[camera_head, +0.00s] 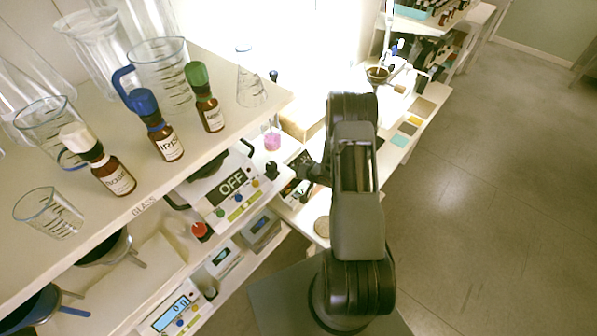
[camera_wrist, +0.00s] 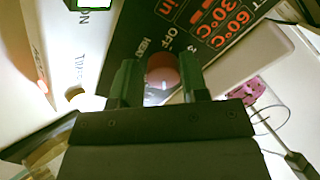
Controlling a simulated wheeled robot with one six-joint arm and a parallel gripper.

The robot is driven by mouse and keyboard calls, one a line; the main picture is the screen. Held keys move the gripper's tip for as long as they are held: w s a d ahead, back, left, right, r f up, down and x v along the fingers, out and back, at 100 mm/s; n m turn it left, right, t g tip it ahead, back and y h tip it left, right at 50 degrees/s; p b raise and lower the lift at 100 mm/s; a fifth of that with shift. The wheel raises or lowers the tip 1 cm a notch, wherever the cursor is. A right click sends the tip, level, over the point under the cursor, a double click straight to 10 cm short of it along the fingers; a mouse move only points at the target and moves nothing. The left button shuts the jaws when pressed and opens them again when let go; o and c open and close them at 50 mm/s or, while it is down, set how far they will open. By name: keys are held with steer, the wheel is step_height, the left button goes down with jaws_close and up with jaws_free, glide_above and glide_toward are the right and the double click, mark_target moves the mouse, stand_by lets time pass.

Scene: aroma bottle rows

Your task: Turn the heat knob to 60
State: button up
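The heat knob (camera_wrist: 162,76) is a round red-orange knob with a small pale mark. It sits on a black panel (camera_wrist: 140,42) printed with HEAT, OFF, 30°C and 60°C in the wrist view. My gripper (camera_wrist: 162,82) has one dark green finger on each side of the knob. The fingers look closed in to its width, with no clear gap. I cannot tell for sure which label the knob points to. In the head view my gripper (camera_head: 308,171) is over the dark panel, and my arm hides the knob there.
A shelf (camera_head: 185,185) with bottles and glassware stands at the left, close to my arm. A scale reading OFF (camera_head: 232,182) sits below it. The floor (camera_head: 480,170) at right is clear.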

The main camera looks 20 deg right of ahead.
steer(key=o, duration=0.3)
steer(key=shift+w+d+r, duration=0.1)
steer(key=shift+w+r, duration=0.05)
steer(key=shift+d+r, duration=0.1)
steer(key=shift+r, duration=0.05)
steer(key=shift+b+v, duration=0.4)
steer(key=shift+v, duration=6.4)
steer(key=shift+f, duration=0.2)
